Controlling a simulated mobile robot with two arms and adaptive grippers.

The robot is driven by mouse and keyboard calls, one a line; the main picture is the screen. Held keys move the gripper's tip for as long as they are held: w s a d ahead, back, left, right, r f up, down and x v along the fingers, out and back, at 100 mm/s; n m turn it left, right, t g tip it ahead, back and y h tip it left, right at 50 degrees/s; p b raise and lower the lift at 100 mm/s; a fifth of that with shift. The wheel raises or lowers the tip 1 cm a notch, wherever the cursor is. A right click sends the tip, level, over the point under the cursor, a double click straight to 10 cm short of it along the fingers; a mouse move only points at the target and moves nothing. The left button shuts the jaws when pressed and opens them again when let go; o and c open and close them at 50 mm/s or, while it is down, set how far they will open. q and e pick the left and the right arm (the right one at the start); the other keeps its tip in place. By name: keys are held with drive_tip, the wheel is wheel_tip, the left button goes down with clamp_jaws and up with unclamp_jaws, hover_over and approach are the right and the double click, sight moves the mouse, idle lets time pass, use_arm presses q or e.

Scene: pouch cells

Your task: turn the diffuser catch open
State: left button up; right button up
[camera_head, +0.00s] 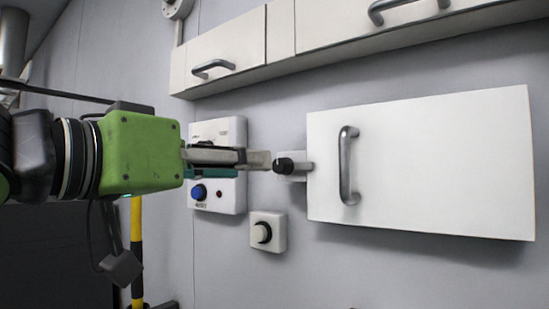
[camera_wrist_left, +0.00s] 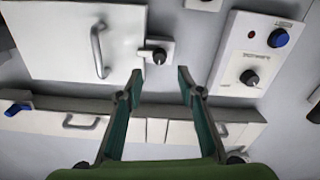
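The diffuser is a white wall panel (camera_head: 430,165) with a grey bar handle (camera_head: 347,165). The catch, a black knob (camera_head: 285,165) on a small light plate, sits at the panel's left edge. In the left wrist view the catch (camera_wrist_left: 158,54) lies just beyond and between the fingertips, beside the white panel (camera_wrist_left: 60,45). My left gripper (camera_head: 258,160) points right at the catch with its tips close to it. The left wrist view shows the gripper (camera_wrist_left: 160,77) open, with nothing between its fingers. Whether a finger touches the knob cannot be told. My right gripper is out of view.
A control box (camera_head: 238,130) with a blue knob (camera_head: 199,192) is on the wall behind my left gripper. A round-knob plate (camera_head: 280,245) sits below the catch. White overhead cabinets (camera_head: 238,45) with handles run above. The wall below the panel is clear.

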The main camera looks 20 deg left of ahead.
sight(277, 166)
use_arm(q)
drive_tip(key=p+x, duration=0.1)
drive_tip(key=x, duration=0.5)
drive_tip(key=shift+w+d+r+p, duration=0.1)
drive_tip(key=shift+w+p, duration=0.2)
drive_tip(key=shift+w+d, duration=0.2)
drive_tip(key=shift+w, duration=0.45)
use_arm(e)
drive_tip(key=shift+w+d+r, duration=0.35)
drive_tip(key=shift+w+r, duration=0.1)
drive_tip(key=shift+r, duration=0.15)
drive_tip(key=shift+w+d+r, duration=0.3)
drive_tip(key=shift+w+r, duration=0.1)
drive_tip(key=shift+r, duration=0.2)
use_arm(q)
clamp_jaws()
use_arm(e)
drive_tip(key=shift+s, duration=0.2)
